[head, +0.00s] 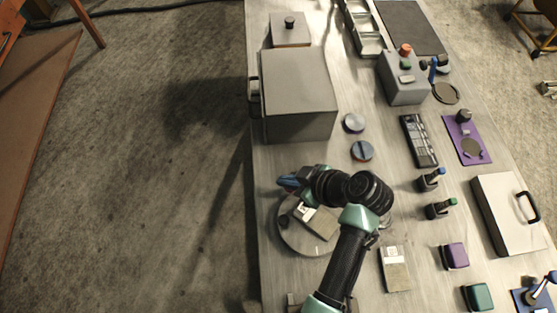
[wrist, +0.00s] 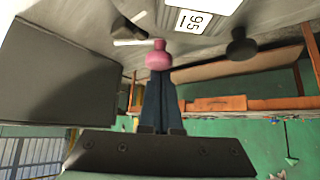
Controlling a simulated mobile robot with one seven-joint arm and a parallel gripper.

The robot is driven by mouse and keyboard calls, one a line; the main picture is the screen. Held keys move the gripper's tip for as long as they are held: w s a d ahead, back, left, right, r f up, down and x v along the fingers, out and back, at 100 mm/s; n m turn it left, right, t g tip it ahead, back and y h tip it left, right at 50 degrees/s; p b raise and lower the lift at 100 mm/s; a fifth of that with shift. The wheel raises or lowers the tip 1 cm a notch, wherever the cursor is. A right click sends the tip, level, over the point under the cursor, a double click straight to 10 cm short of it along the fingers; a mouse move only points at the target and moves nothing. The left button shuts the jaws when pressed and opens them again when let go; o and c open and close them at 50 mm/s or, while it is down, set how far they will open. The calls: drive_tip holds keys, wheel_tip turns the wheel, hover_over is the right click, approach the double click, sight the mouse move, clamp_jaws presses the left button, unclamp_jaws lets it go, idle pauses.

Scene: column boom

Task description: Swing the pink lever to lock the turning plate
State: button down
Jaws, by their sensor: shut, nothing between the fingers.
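The turning plate (head: 293,235) is a grey disc on the bench, partly hidden under my arm in the head view. A block with a white label (head: 316,220) lies on it; the label, reading 95, also shows in the wrist view (wrist: 194,20). The pink lever's knob (wrist: 159,56) is in the wrist view, just at the tips of my fingers; I cannot tell if they touch. A pale bar (wrist: 130,42) shows beside the knob. The lever is not visible in the head view. My gripper (head: 287,182) is shut and empty at the plate's far left edge.
A large grey box (head: 299,85) stands on the bench beyond the plate. Two round dials (head: 362,151) lie to the right of it. A labelled block (head: 394,270) lies right of my arm. The bench's left edge is close to my gripper.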

idle(0.3)
drive_tip(key=b+v, duration=0.1)
drive_tip(key=v, duration=1.2)
drive_tip(key=shift+w+a+r, duration=0.1)
drive_tip(key=shift+w, duration=0.05)
drive_tip(key=w+r+m+t+h, duration=0.35)
drive_tip(key=w+r+t, duration=0.25)
drive_tip(key=w+r, duration=0.55)
drive_tip(key=w+a+r+m+t+h, duration=0.1)
drive_tip(key=w+r+t, duration=0.15)
drive_tip(key=r, duration=0.65)
drive_tip(key=w+a+r+m+t+h, duration=0.15)
drive_tip(key=r+t, duration=0.25)
drive_tip(key=r, duration=0.5)
drive_tip(key=s+a+r+m+t, duration=0.1)
drive_tip(key=s+a+r+t, duration=0.1)
drive_tip(key=r, duration=0.6)
drive_tip(key=s+a+r+m+t, duration=0.2)
drive_tip(key=s+r+t, duration=0.2)
drive_tip(key=s+r, duration=0.3)
drive_tip(key=s+a+r+m+t+h, duration=0.1)
drive_tip(key=s+r+t, duration=0.3)
drive_tip(key=r, duration=0.6)
drive_tip(key=shift+s+a+m, duration=0.2)
drive_tip(key=shift+a+m, duration=0.2)
drive_tip(key=shift+a, duration=0.2)
